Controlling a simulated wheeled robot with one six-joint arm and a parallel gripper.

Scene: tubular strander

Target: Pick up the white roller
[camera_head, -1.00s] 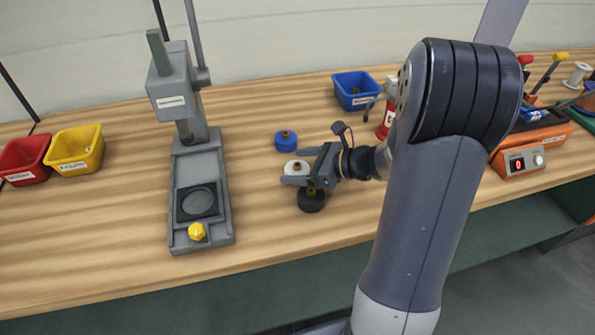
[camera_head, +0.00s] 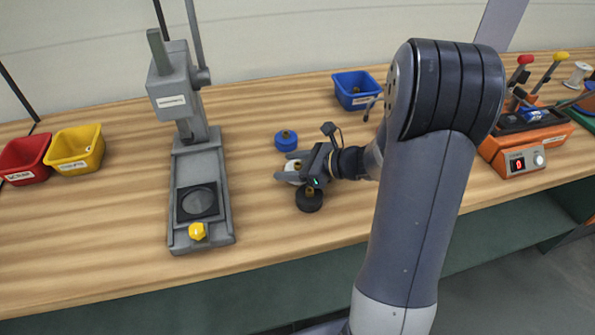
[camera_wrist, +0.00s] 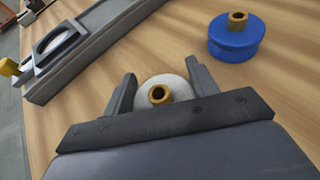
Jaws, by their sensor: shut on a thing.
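The white roller (camera_wrist: 152,98), a pale disc with a brass hub, sits between the two fingers of my gripper (camera_wrist: 159,84) in the wrist view. The fingers are shut on it, one on each side. In the head view my gripper (camera_head: 284,176) is low over the bench, and the white roller (camera_head: 291,167) shows partly between the fingers. I cannot tell whether the roller touches the bench.
A blue roller (camera_head: 286,139) stands just behind my gripper, and a black roller (camera_head: 310,201) just in front. A grey press (camera_head: 197,160) stands to the left. A blue bin (camera_head: 357,98) is behind. Bare bench lies between press and gripper.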

